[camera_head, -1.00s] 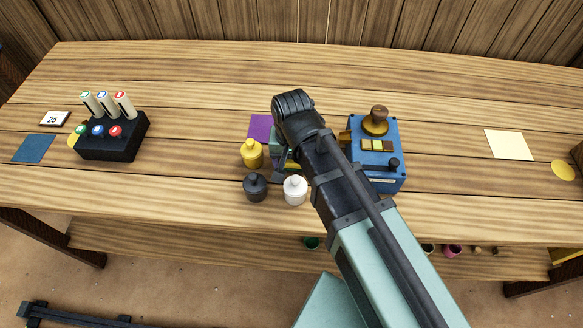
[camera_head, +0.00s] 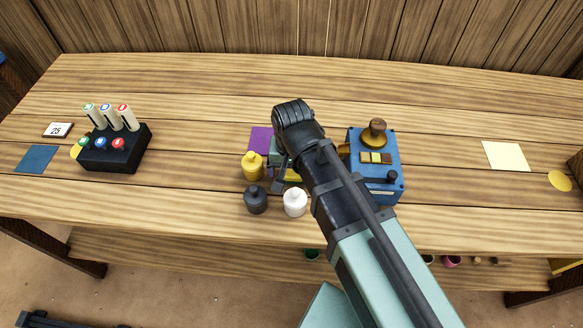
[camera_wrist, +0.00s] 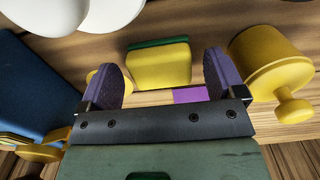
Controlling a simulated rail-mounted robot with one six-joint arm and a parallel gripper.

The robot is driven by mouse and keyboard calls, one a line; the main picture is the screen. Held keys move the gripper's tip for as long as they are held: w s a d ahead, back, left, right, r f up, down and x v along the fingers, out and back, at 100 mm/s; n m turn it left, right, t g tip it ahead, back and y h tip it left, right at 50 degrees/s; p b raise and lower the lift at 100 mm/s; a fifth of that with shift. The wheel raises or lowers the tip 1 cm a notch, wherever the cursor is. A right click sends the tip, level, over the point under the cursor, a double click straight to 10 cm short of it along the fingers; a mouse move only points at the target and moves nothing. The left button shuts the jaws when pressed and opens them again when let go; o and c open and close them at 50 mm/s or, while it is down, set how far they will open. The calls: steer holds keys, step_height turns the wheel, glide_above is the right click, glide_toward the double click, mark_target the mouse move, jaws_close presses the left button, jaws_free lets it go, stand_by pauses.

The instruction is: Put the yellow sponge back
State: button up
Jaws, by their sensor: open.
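The yellow sponge (camera_wrist: 158,64) with a green layer lies on the wooden table in the wrist view. It sits between my gripper's two purple finger pads, with a gap at each side. My gripper (camera_wrist: 161,78) is open around it and not closed on it. In the head view my arm hides most of the gripper and sponge; only a yellow sliver (camera_head: 293,179) shows beside the arm. A purple square (camera_head: 261,139) lies on the table just behind, and part of it shows below the sponge in the wrist view (camera_wrist: 189,95).
A yellow pot (camera_head: 253,166), a dark pot (camera_head: 255,199) and a white pot (camera_head: 295,202) stand close to the gripper. A blue device (camera_head: 389,184) stands to its right. A black marker rack (camera_head: 115,158) is far left; a cream square (camera_head: 506,156) lies right. The table's back is clear.

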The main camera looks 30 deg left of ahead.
mark_target(293, 171)
step_height(293, 171, up, 11)
steer(key=p, duration=0.9)
steer(key=w+d, duration=0.3)
steer(key=d, duration=0.2)
steer(key=w+d+m, duration=0.1)
steer(key=w+d, duration=0.1)
steer(key=d, duration=0.3)
steer(key=w+d+m, duration=0.1)
steer(key=w+d, duration=0.2)
steer(key=d, duration=0.2)
steer(key=shift+w+d+f, duration=0.1)
steer(key=shift+w, duration=0.2)
steer(key=w+d+m, duration=0.1)
steer(key=d+m, duration=0.2)
steer(key=d, duration=2.2)
steer(key=shift+w+d, duration=0.3)
steer(key=shift+w, duration=0.05)
